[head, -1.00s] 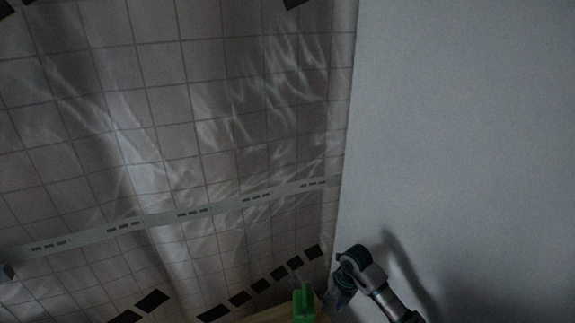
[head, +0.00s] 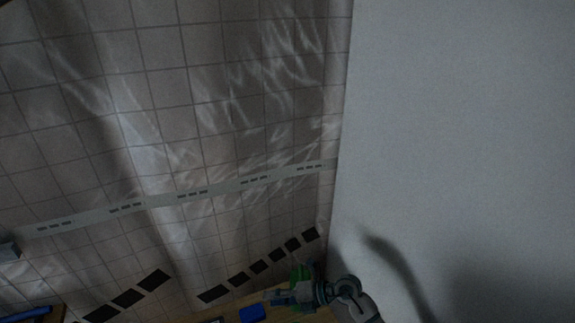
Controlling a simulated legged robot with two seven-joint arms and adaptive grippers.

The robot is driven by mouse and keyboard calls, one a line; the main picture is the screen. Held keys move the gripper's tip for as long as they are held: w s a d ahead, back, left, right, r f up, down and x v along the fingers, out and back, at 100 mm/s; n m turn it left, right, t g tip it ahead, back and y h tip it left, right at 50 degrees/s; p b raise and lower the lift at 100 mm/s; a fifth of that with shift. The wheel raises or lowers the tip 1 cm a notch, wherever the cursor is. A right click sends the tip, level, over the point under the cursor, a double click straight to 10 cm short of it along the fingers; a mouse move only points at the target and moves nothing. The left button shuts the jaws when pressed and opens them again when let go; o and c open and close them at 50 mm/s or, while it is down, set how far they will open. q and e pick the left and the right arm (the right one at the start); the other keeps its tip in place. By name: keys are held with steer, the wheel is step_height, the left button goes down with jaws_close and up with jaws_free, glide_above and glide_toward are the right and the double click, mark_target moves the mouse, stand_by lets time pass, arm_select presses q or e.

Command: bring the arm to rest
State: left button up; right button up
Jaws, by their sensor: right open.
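My right arm comes in at the bottom, right of centre, in the head view. My right gripper (head: 280,297) points left, with its jaws open and nothing seen between them. It is beside and partly in front of a green object (head: 302,273), and I cannot tell whether they touch. My left gripper does not show.
A wooden surface (head: 230,308) runs along the bottom edge, with a blue object (head: 252,314) on it. Another blue object (head: 25,314) lies at the bottom left. A tiled wall (head: 140,110) with a pale strip (head: 160,201) stands behind. A large plain pale panel (head: 460,130) fills the right side. A small grey block (head: 8,250) sits at the left edge.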

step_height(320, 180, up, 10)
steer(key=d+m+t+y, duration=0.3)
steer(key=m+t+y, duration=0.2)
steer(key=m+t, duration=0.65)
steer(key=w+d+f+m+t+h, duration=0.25)
steer(key=d+m+t+h, duration=0.55)
steer(key=d+m+h, duration=0.4)
steer(key=s+d+f+m+g+h, duration=0.3)
steer(key=s+d+f+m+h, duration=0.15)
steer(key=f, duration=0.35)
steer(key=s+d+f+m+g+h, duration=0.35)
steer(key=f+m, duration=0.25)
steer(key=f, duration=0.2)
steer(key=s+f+g+y, duration=0.1)
steer(key=s+f+g, duration=0.3)
steer(key=s, duration=0.3)
steer(key=s+f+m+g, duration=0.1)
steer(key=s+f+g, duration=0.25)
steer(key=s, duration=0.45)
steer(key=s+f+g+y, duration=0.1)
steer(key=s+f+g, duration=0.3)
steer(key=s, duration=0.3)
step_height(320, 180, down, 24)
steer(key=d, duration=0.1)
steer(key=s+d+f+g, duration=0.2)
steer(key=s+d+f, duration=0.1)
steer(key=s+f, duration=1.5)
steer(key=shift+s+f+h, duration=0.3)
steer(key=shift+s, duration=0.45)
